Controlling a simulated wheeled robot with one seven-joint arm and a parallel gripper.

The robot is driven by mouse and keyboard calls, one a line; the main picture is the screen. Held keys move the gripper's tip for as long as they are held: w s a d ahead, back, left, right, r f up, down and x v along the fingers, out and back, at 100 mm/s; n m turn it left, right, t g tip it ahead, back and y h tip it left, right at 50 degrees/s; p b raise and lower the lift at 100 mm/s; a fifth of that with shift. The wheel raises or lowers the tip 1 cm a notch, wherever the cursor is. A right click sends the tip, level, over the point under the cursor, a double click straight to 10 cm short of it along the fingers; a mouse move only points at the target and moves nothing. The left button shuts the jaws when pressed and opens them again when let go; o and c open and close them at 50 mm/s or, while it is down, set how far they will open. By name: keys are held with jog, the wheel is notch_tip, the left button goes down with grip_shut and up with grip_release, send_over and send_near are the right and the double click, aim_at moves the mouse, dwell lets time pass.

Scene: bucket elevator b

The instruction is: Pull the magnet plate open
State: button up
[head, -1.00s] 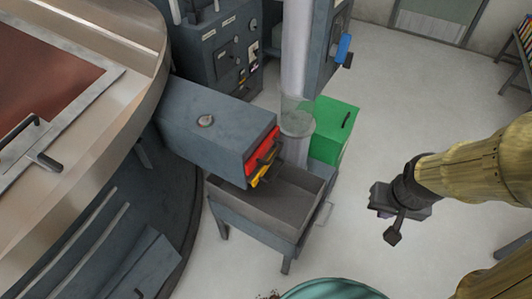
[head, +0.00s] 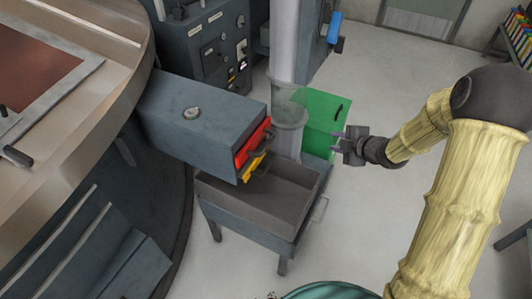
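A grey box-shaped housing (head: 195,120) juts out from the large round machine in the head view. At its front end are a red plate (head: 250,143) and, below it, a yellow plate (head: 249,172), both with dark handles. Which of them is the magnet plate I cannot tell. Both appear to sit in the housing. My gripper (head: 338,142) is to the right of the plates, beyond a clear vertical pipe in the picture. Its fingers point left and stand apart, with nothing between them. It is clear of both handles.
An open grey bin on legs (head: 235,205) stands below the plates. The clear vertical pipe (head: 287,110) and a green box (head: 327,112) are close to my gripper. A grey control cabinet (head: 207,50) is behind. The floor at right is open.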

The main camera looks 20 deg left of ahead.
aim_at(266, 145)
jog(key=s+a+f+n+g+y+b, duration=0.2)
jog(key=a+f+n+g+y, duration=0.2)
jog(key=n, duration=0.6)
notch_tip(266, 145, down, 2)
jog(key=a+y, duration=0.2)
jog(key=y, duration=0.1)
jog(key=shift+s+n+b, duration=0.3)
jog(key=shift+s+n, duration=0.1)
jog(key=x, duration=0.5)
jog(key=p+x, duration=0.1)
jog(key=x, duration=0.5)
jog(key=p+x, duration=0.1)
jog(key=x, duration=0.5)
jog(key=shift+s+a+r, duration=0.15)
jog(key=shift+s+a, duration=0.1)
jog(key=shift+a, duration=0.05)
grip_shut()
